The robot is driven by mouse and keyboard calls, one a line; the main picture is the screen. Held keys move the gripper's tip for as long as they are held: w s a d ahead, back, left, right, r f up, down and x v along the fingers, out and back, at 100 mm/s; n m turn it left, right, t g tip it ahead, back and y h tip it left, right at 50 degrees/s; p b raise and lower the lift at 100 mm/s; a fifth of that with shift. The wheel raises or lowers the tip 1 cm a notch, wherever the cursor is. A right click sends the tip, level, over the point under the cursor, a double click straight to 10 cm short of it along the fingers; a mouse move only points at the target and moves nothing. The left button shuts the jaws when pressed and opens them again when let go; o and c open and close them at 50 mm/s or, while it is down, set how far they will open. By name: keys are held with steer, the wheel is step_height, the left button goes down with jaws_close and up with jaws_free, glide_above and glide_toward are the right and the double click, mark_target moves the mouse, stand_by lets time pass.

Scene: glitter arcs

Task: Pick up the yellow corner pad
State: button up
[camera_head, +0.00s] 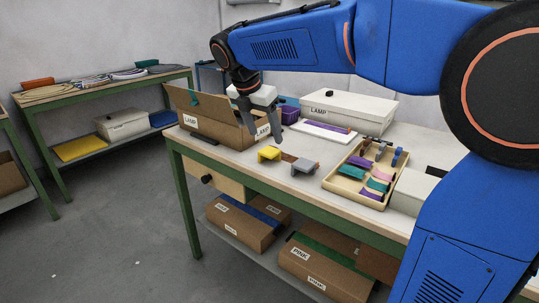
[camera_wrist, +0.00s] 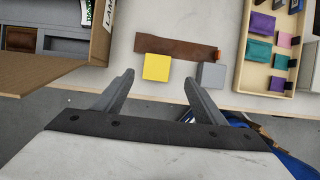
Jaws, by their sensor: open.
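The yellow corner pad (camera_head: 269,153) lies on the white tabletop near its front edge. In the wrist view the yellow pad (camera_wrist: 157,67) is a square lying at the front edge of a brown strip (camera_wrist: 175,50). My gripper (camera_head: 257,132) is open and empty, above the table at the open box and to the left of the pad in the head view. In the wrist view the pad is beyond the gap between my fingertips (camera_wrist: 158,77), apart from them.
A grey pad (camera_head: 304,166) sits close to the right of the yellow one. An open cardboard box (camera_head: 206,126) stands to the left. A wooden tray (camera_head: 341,184) of coloured pieces stands to the right. A white lamp box (camera_head: 352,108) stands behind.

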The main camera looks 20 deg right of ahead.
mark_target(270, 150)
steer(key=x, duration=0.4)
steer(key=shift+w+x, duration=0.15)
steer(key=shift+x, duration=1.2)
steer(key=shift+w+x, duration=0.2)
steer(key=shift+x, duration=1.2)
steer(key=shift+a+r, duration=0.1)
steer(key=shift+a, duration=0.05)
steer(key=c, duration=1.1)
